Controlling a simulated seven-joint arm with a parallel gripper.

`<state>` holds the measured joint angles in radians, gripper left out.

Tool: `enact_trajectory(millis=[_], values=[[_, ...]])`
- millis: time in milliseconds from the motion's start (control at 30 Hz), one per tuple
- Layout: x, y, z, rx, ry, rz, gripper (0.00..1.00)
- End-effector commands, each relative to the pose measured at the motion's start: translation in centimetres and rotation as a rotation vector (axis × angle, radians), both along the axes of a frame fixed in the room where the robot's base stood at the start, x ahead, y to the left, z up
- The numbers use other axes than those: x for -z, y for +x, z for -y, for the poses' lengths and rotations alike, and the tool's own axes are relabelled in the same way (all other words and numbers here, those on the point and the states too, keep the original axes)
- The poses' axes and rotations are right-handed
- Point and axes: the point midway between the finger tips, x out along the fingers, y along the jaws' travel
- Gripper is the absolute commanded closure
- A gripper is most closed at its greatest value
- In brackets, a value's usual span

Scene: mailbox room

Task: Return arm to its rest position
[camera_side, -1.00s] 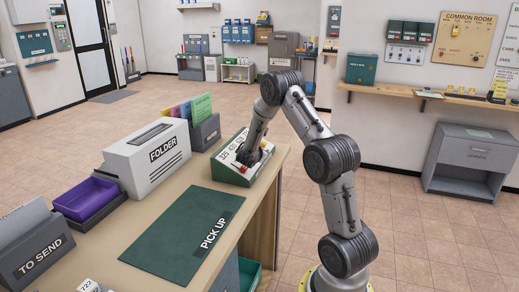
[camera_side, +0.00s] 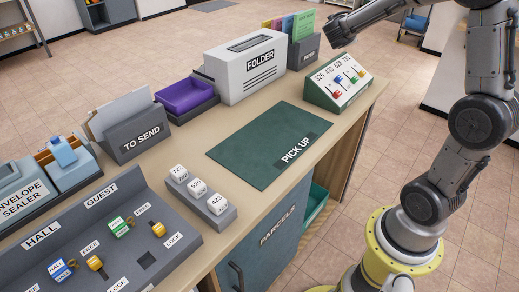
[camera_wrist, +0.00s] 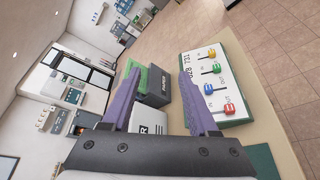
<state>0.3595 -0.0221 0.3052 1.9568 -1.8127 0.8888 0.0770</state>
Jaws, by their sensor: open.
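My arm stands on its yellow base at the right in the side view. My gripper (camera_side: 338,30) hangs near the top edge, above and apart from the green-sided switch panel (camera_side: 321,97). In the wrist view my gripper (camera_wrist: 158,78) has its two purple fingers spread, with nothing held between them. The panel (camera_wrist: 215,98) lies just right of the right finger there, its red, blue, green and yellow knobs showing. The upper arm is cut off by the side view's edge.
On the counter are a green PICK UP mat (camera_side: 250,150), a white FOLDER box (camera_side: 238,80), a purple tray (camera_side: 187,97), a TO SEND holder (camera_side: 135,128) and a number-block stand (camera_side: 212,208). A key panel (camera_side: 80,235) is at front left. The floor right of the counter is clear.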

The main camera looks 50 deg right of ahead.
Motion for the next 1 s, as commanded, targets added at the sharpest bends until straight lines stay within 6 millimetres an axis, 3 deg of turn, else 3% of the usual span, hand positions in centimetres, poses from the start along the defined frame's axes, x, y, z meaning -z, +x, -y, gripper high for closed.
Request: enact_trajectory(millis=[33,100,267,500,700,833,1000], values=[[-1.7,-1.4,-2.1,0.012,0.048,0.078,0.40],[-2.6,-3.6,-4.6,0.044,0.140,0.173,0.40],[-2.5,-8.5,-10.0,0.102,0.385,0.355,0.40],[0.7,-14.6,-18.2,0.176,0.816,0.536,0.40],[4.1,-18.3,-25.1,0.255,1.190,0.597,0.40],[5.8,-19.8,-28.6,0.334,1.375,0.598,0.40],[7.1,-20.4,-31.1,0.417,1.499,0.573,0.40]])
